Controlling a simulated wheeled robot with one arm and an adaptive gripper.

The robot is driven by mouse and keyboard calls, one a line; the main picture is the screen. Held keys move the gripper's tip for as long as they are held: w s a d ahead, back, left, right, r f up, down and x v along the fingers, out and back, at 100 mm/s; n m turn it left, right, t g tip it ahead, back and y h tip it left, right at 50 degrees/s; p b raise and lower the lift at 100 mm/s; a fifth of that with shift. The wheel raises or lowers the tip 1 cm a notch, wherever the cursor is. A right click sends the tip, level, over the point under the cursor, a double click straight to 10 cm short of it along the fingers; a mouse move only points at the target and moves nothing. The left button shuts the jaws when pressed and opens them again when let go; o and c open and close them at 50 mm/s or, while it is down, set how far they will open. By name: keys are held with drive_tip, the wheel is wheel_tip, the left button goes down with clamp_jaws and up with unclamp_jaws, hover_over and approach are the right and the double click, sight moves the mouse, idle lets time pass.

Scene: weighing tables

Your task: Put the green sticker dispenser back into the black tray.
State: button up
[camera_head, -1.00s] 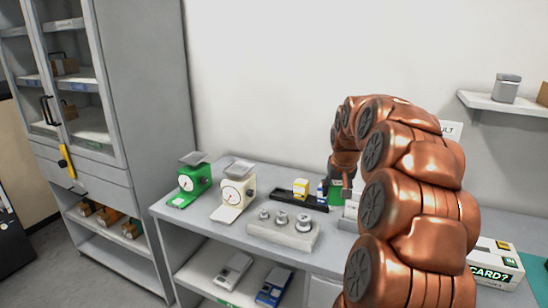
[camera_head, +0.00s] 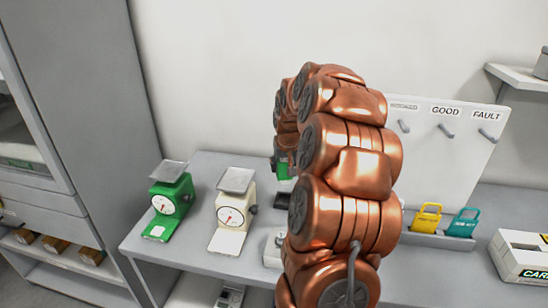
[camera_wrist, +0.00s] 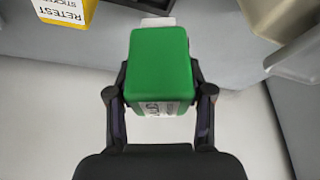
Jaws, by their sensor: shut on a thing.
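The green sticker dispenser (camera_wrist: 160,65) is between the two fingers of my gripper (camera_wrist: 160,98) in the wrist view. The gripper is shut on it; a white label shows on its near face. In the head view my arm hides most of the gripper, and a bit of the green dispenser (camera_head: 283,168) shows at the arm's left edge. A small part of the black tray (camera_head: 282,200) shows below it. In the wrist view the tray's dark edge (camera_wrist: 145,5) is at the top, with a yellow RETEST dispenser (camera_wrist: 66,8) at top left.
A green scale (camera_head: 172,203) and a cream scale (camera_head: 233,212) stand on the table's left.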

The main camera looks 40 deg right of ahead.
sight(284, 182)
drive_tip(key=shift+s+d+f, duration=0.1)
drive_tip(key=shift+f, duration=0.95)
drive_tip(key=shift+f+p, duration=0.35)
drive_tip(key=shift+f, duration=1.5)
drive_tip(key=shift+b, duration=0.9)
drive_tip(key=shift+f+b, duration=0.5)
drive_tip(key=shift+f, duration=0.2)
drive_tip(key=o, duration=1.1)
drive_tip(key=shift+s+r, duration=0.1)
drive_tip(key=shift+r, duration=0.1)
